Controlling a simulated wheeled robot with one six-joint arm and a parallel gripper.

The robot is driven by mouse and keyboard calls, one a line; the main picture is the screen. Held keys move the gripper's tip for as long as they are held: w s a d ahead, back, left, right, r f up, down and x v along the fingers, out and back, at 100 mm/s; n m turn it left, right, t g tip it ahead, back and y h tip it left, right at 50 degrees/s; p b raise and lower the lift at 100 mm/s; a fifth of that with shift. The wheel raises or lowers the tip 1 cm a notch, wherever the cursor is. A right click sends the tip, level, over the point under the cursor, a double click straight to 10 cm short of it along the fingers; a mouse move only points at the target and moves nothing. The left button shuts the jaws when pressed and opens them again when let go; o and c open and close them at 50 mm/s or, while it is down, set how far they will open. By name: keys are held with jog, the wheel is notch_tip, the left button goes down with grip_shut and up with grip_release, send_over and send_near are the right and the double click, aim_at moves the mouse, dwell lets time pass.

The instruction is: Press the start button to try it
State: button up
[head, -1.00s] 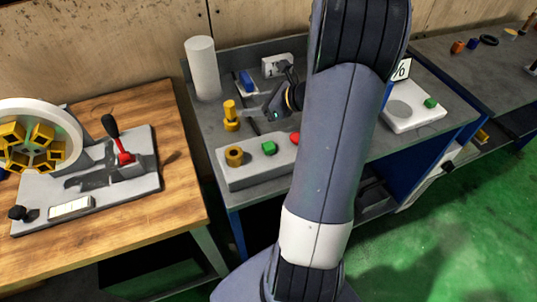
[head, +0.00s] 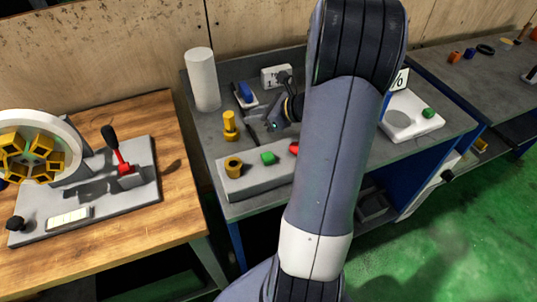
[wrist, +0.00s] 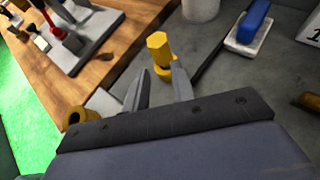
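A green button (head: 268,158) sits on a low grey control box (head: 262,179) on the grey bench. A red button (head: 294,148) beside it is partly hidden by my arm. A yellow ring-shaped knob (head: 233,167) is at the box's left end. My gripper (head: 270,125) is above the bench behind the box, apart from the buttons. In the wrist view my gripper (wrist: 158,88) has its two fingers apart with nothing between them. The buttons are not visible there; the yellow knob (wrist: 77,115) shows partly behind the gripper body.
A yellow hex-headed post (head: 229,127) stands left of my gripper. A white cylinder (head: 202,80) and a blue block (head: 246,93) are behind. The wooden table (head: 180,190) at left holds a red lever (head: 123,165). A pale tray (head: 405,125) lies right of my arm.

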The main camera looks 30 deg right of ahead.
grip_shut()
dwell(1.2)
